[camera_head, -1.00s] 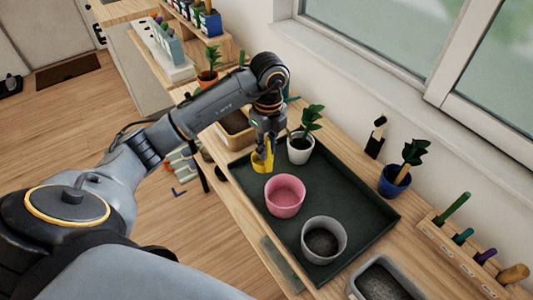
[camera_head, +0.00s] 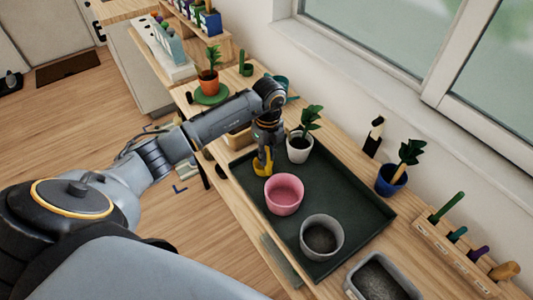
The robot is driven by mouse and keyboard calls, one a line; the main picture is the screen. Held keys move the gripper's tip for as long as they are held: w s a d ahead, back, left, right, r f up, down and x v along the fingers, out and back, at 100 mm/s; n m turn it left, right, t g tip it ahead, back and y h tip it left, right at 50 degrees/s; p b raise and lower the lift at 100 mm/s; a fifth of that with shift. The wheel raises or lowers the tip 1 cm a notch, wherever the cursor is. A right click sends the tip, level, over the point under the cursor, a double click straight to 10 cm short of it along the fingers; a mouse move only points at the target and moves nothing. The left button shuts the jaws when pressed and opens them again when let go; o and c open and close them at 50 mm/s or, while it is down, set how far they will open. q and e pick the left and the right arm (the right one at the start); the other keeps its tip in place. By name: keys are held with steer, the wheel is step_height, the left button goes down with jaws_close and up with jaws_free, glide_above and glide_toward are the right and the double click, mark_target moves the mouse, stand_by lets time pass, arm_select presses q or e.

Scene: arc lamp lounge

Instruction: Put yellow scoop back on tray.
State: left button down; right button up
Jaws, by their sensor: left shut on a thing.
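The yellow scoop (camera_head: 261,163) is in my left gripper (camera_head: 264,150), which is shut on it. The gripper points down over the far left part of the dark green tray (camera_head: 345,205). The scoop's lower end is at or just above the tray surface; I cannot tell whether it touches. On the tray, a pink pot (camera_head: 284,194) stands just in front of the scoop, a grey pot (camera_head: 321,237) is nearer me, and a white pot with a plant (camera_head: 299,150) is to the right of the gripper. My right gripper is not in view.
A tan container (camera_head: 238,137) is partly hidden behind my left arm. A blue pot with a plant (camera_head: 391,180), a wooden tool rack (camera_head: 452,258) and a grey bin (camera_head: 382,281) stand right of the tray.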

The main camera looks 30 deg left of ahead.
arm_select(q)
steer(key=c, duration=1.2)
jaws_free()
steer(key=shift+r, duration=0.25)
steer(key=shift+w+r, duration=0.1)
steer(key=shift+r, duration=0.2)
step_height(320, 180, up, 10)
steer(key=shift+w+f+b, duration=0.1)
steer(key=shift+b, duration=1)
steer(key=shift+r, duration=0.7)
